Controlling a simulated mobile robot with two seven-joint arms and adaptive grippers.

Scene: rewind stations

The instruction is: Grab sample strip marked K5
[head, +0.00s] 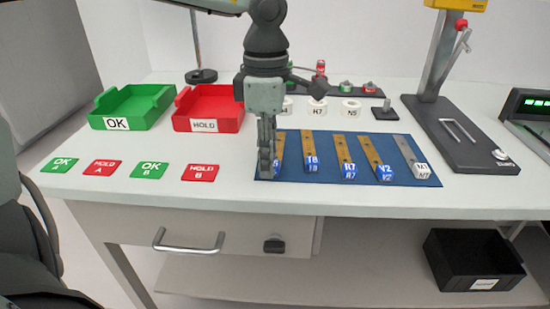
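The leftmost sample strip (279,152) is brass-coloured with a blue end tag, and lies on the blue mat (330,180). Its tag is mostly hidden behind my gripper, so I cannot read the full marking. My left gripper (266,172) points down at this strip's near end, fingertips close to the tag. The fingers overlap in this view, so I cannot tell whether they are open, shut or touching the strip. Other brass strips lie to the right: T8 (311,148), R7 (345,155) and V2 (376,155). My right gripper is out of view.
Behind the left side of the mat are a green OK tray (117,124) and a red HOLD tray (208,125). A grey strip (409,152) lies at the mat's right end. A dark-based stand (465,150) is further right. Green and red cards lie front left.

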